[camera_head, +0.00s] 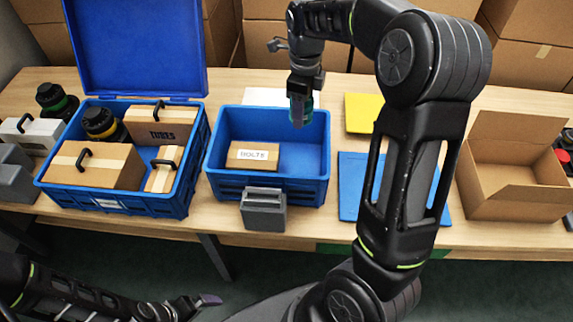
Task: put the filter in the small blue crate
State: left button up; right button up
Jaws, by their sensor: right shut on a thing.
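The small blue crate (268,192) stands open at the middle of the table. A cardboard box marked BOLTS (252,155) lies in its left part; its right part is bare. My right gripper (300,112) points down over the crate's right half, shut on a small dark thing with a teal side, probably the filter (309,106). The fingers hide most of it, and I cannot tell how high it is above the crate floor. My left gripper (205,301) is low at the front left, away from the table; its jaw gap is unclear.
A large lidded blue crate (120,202) holds boxes and a yellow-black canister (100,122). A grey holder (263,212) sits at the small crate's front. Yellow (363,112) and blue (352,190) mats lie to the right, near an open carton (500,202). My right arm covers part of that side.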

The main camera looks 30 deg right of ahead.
jog(key=b, duration=1)
send_over(301, 172)
notch_tip(301, 172, down, 14)
jog(key=r, duration=0.1)
jog(key=shift+f, duration=0.3)
jog(key=shift+f, duration=0.1)
jog(key=shift+f, duration=3.05)
notch_tip(301, 172, down, 3)
jog(key=shift+f, duration=0.35)
